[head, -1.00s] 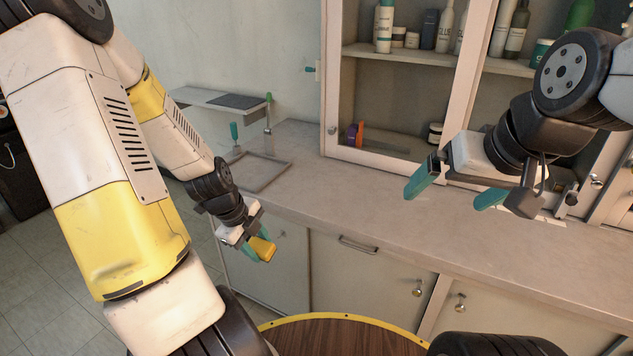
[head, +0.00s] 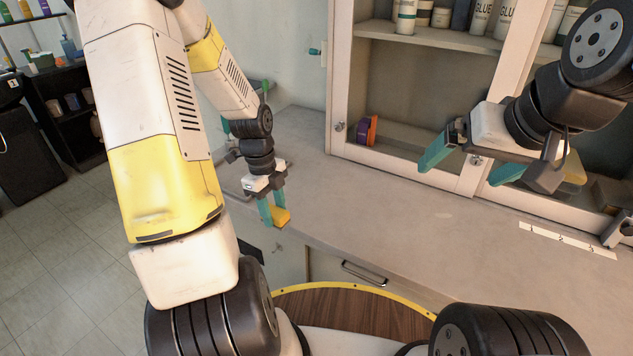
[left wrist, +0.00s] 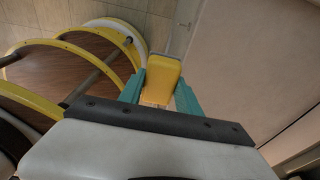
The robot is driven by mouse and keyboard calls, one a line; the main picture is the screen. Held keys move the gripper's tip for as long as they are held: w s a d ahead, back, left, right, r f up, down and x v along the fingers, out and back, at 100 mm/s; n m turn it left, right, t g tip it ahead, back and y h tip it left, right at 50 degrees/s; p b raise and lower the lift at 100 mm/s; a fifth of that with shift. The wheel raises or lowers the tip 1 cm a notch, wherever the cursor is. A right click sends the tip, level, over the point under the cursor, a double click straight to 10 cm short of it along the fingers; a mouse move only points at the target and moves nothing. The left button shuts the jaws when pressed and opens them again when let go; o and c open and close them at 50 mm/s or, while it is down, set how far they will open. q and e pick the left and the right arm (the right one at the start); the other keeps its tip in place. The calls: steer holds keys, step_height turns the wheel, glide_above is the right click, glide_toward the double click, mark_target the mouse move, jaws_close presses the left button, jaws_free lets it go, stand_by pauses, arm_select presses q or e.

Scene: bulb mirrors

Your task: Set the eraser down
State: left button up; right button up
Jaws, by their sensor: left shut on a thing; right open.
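The eraser (head: 281,216) is a small yellow block. My left gripper (head: 272,215) is shut on it, with teal fingers on either side. In the head view it appears at the front edge of the grey counter (head: 400,215); I cannot tell its exact height. In the left wrist view the eraser (left wrist: 161,80) sits between the two fingertips (left wrist: 160,90), with a grey strip at its far end. The counter edge lies to its right there. My right gripper (head: 470,165) is open and empty above the counter near the cabinet.
A cabinet (head: 335,90) with framed doors stands at the back, with an orange and purple item (head: 368,130) inside. A white ruler-like strip (head: 567,240) lies on the counter at right. The middle of the counter is clear. A dark shelf (head: 60,100) stands far left.

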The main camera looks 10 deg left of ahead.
arm_select(q)
glide_above(307, 208)
steer(key=shift+s+a+f, duration=0.1)
steer(key=shift+a+f, duration=0.2)
steer(key=shift+f, duration=0.3)
steer(key=f, duration=0.3)
steer(key=shift+w+d+f, duration=0.1)
steer(key=shift+w+f, duration=0.1)
steer(key=shift+f, duration=0.1)
steer(key=o, duration=1.3)
